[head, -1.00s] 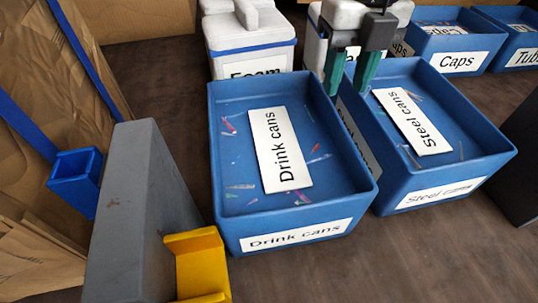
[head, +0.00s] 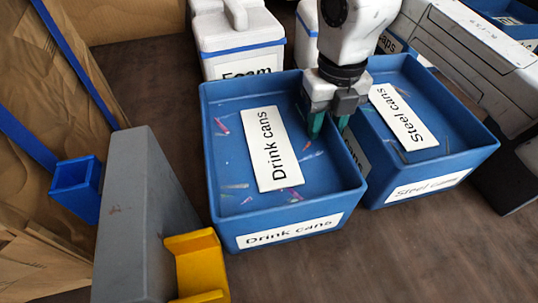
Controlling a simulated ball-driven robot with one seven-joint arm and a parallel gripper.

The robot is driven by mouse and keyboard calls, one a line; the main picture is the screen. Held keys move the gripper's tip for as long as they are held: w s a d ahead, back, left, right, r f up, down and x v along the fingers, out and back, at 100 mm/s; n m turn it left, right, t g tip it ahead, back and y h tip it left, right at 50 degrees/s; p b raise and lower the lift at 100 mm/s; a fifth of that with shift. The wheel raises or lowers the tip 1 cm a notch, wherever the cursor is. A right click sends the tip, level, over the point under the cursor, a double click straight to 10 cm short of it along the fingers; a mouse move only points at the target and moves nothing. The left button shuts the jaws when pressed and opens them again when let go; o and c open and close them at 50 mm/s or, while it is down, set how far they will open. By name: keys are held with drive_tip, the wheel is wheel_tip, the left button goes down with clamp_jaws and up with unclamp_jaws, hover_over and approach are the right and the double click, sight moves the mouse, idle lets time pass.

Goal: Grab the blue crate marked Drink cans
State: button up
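The blue crate marked Drink cans (head: 225,190) stands on the brown floor in the middle of the head view. It has a white label on its front and a white Drink cans card (head: 272,150) lying inside. My gripper (head: 329,124) is over the crate's right wall. Its two green fingers are apart, the left one inside the crate and the right one by the gap to the neighbouring crate. The fingers look open; whether either touches the wall cannot be seen. The lower fingertips are partly hidden.
A blue Steel cans crate (head: 455,165) stands close on the right. A white Foam box (head: 240,45) is behind. A grey block (head: 140,215) with a yellow bracket (head: 198,265) and a blue holder (head: 75,188) stand left. The floor in front is clear.

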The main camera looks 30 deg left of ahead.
clamp_jaws()
idle(0.3)
drive_tip(key=shift+r, duration=0.1)
idle(1.0)
